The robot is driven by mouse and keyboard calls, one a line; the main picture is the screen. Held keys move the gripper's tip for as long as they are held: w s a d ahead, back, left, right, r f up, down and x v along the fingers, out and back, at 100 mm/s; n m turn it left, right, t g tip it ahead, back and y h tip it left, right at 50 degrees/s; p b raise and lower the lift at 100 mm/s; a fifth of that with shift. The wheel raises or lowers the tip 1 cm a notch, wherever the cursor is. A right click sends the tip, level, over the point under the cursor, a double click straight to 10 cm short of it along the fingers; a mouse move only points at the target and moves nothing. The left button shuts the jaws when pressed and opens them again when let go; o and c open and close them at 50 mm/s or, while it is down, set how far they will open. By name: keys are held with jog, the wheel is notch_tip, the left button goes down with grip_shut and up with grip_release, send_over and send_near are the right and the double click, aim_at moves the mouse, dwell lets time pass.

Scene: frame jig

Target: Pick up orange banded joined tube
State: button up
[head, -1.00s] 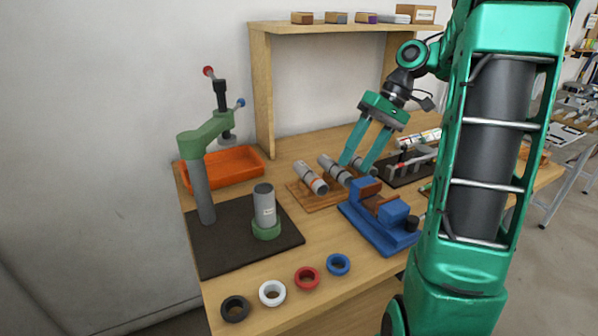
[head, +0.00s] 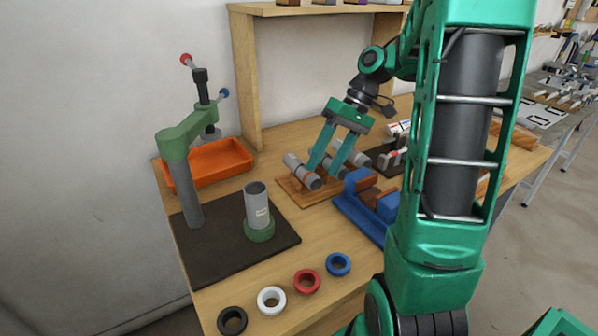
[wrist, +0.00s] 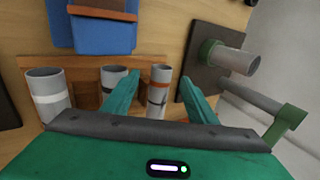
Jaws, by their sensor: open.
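The orange banded joined tube (head: 297,168) is a grey tube with an orange band. It lies tilted at the left of a wooden rack (head: 300,195). In the wrist view the orange banded tube (wrist: 158,92) shows between the two green fingers. My gripper (head: 323,171) is open, with its fingertips low by the tubes; it also shows in the wrist view (wrist: 165,85). I cannot tell whether a finger touches the tube. A dark banded tube (wrist: 114,79) is close by the left finger in the wrist view, and a white banded tube (wrist: 47,96) is farther left.
A blue fixture (head: 362,212) stands just right of the rack. A green press (head: 187,165) and an upright grey tube in a green ring (head: 258,228) stand on a dark mat (head: 225,248) at left. An orange tray (head: 218,163) is behind. Several rings lie in front.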

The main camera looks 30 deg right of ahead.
aim_at(318, 177)
jog(key=shift+x, duration=2.25)
jog(key=shift+s+a+r, duration=0.1)
jog(key=shift+s, duration=0.05)
grip_shut()
jog(key=shift+r, duration=0.1)
